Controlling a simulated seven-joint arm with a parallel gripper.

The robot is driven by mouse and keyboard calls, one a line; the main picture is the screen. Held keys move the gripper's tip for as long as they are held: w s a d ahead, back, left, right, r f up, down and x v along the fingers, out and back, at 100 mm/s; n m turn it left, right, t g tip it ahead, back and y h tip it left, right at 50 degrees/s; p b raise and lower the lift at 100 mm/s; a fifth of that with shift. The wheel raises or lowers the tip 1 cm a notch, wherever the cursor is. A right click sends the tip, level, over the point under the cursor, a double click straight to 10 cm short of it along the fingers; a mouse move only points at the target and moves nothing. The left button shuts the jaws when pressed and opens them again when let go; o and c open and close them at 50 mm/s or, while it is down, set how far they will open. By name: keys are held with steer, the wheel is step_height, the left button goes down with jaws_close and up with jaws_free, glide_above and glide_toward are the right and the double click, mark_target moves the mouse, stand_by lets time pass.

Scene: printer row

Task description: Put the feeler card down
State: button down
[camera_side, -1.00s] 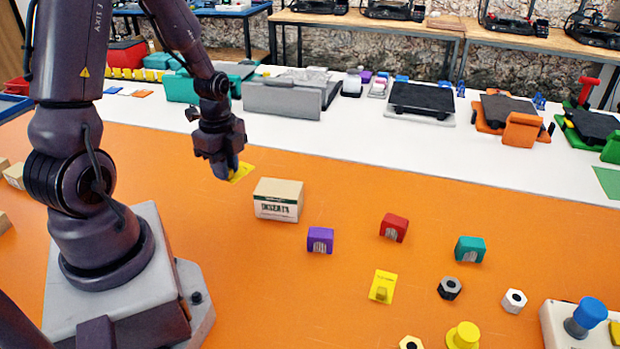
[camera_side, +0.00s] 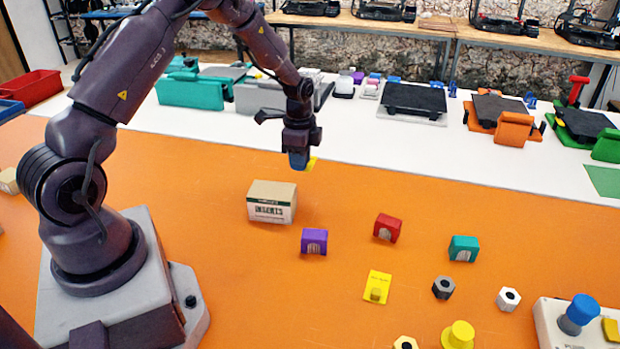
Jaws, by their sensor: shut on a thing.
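My gripper (camera_side: 299,160) is shut and points down, in the air above the far part of the orange surface, behind and right of the cardboard box. A yellow feeler card (camera_side: 312,163) is held in it. Only a small piece of the card shows past the fingers, so its tilt is hard to tell.
The cardboard box (camera_side: 271,201) stands left of centre. Purple (camera_side: 314,241), red (camera_side: 387,227) and teal (camera_side: 463,248) blocks stand to its right. Nuts, a yellow knob (camera_side: 458,335) and a blue-button box (camera_side: 556,325) are at front right. Printer beds line the white strip behind.

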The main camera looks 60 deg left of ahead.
glide_above(310, 188)
steer(key=f, duration=0.4)
steer(key=shift+s+f, duration=0.1)
steer(key=shift+s, duration=0.15)
steer(key=shift+w+f, duration=0.15)
steer(key=shift+f, duration=0.75)
steer(key=shift+w+f, duration=0.1)
steer(key=shift+f, duration=0.8)
steer(key=shift+f, duration=0.1)
steer(key=c, duration=1.1)
jaws_free()
